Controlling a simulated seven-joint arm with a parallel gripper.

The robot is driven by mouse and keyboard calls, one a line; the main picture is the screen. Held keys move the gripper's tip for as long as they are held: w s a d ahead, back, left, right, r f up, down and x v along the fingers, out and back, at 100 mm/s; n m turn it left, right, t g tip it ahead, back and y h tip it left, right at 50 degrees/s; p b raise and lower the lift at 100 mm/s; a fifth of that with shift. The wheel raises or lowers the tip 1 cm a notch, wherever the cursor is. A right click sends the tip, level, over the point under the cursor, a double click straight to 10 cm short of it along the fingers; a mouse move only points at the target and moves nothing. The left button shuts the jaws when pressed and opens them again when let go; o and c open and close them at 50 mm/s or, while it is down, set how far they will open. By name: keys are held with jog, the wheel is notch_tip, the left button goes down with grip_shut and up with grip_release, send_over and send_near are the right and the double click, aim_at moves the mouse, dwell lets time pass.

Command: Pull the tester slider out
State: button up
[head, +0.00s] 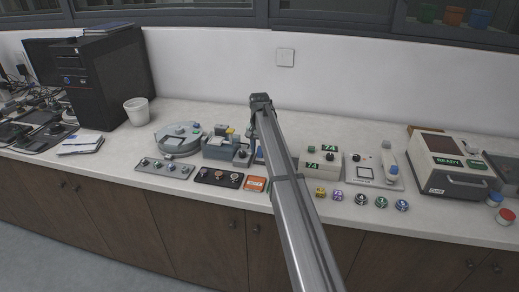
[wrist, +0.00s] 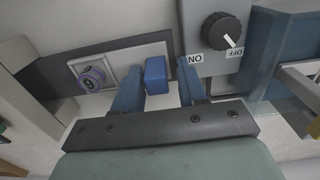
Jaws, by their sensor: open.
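In the wrist view a light grey slider plate (wrist: 118,62) lies along a dark grey strip. It carries a purple round piece (wrist: 91,79) at its left part and a small blue block (wrist: 155,75), like a handle, at its right part. My gripper (wrist: 159,68) is open, with one blue finger on each side of the blue block. Small gaps show between block and fingers; I cannot tell whether they touch lower down. In the head view my arm hides the gripper and the slider.
A grey panel with a black ON/OFF knob (wrist: 226,31) is close to the right finger. A blue housing (wrist: 303,56) is beyond it. On the counter, a box with green displays (head: 321,162) and a READY machine (head: 453,164) stand right of my arm; a grey round device (head: 178,138) stands left.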

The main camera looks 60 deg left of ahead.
jog(key=shift+r, duration=4)
